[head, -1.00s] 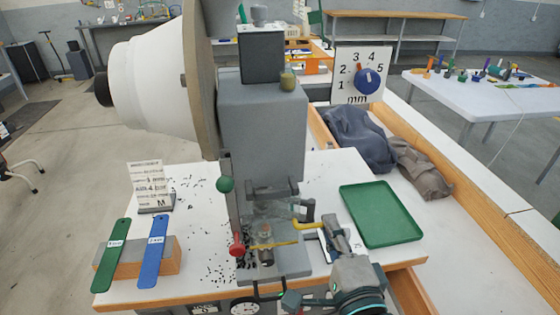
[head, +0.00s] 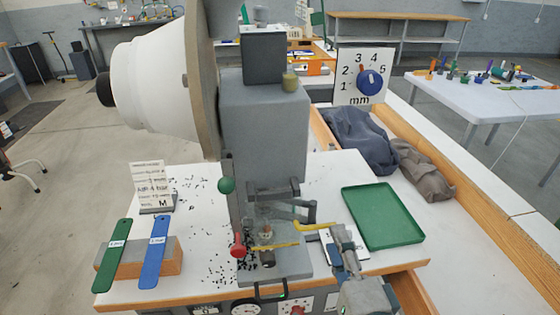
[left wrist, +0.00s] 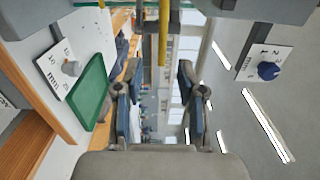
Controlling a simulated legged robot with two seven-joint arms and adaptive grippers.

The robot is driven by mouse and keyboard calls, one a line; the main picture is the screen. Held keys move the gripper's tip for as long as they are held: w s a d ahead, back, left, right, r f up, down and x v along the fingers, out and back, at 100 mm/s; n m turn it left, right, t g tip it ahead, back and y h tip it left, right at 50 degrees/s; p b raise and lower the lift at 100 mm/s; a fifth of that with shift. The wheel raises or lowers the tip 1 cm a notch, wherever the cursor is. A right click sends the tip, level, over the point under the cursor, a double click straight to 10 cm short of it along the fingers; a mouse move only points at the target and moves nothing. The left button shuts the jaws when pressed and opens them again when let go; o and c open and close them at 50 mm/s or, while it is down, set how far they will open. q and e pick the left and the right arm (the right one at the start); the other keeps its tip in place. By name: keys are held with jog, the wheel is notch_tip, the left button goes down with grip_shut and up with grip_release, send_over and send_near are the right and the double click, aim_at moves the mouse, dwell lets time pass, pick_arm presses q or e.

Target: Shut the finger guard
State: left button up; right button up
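The finger guard (head: 288,210) is a clear panel in a dark frame at the front of the grey press (head: 264,130). Its yellow handle (head: 315,226) sticks out to the right. I cannot tell how far the guard stands open. My left gripper (head: 342,244) is right of the handle, apart from it. In the left wrist view its two blue-padded fingers (left wrist: 160,103) are spread with nothing between them. A yellow bar (left wrist: 163,35), seemingly the handle, shows beyond the fingertips. My right gripper is not in view.
A green tray (head: 383,214) lies right of my left gripper. A red knob (head: 238,246) and a yellow strip (head: 276,246) are at the press's lower front. Green (head: 112,255) and blue (head: 154,252) tags rest on a block at left. Small dark bits litter the table.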

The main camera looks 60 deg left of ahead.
pick_arm(q)
jog(key=v, duration=0.5)
jog(key=shift+s+d+p, duration=0.15)
jog(key=shift+d+p, duration=0.15)
dwell(0.4)
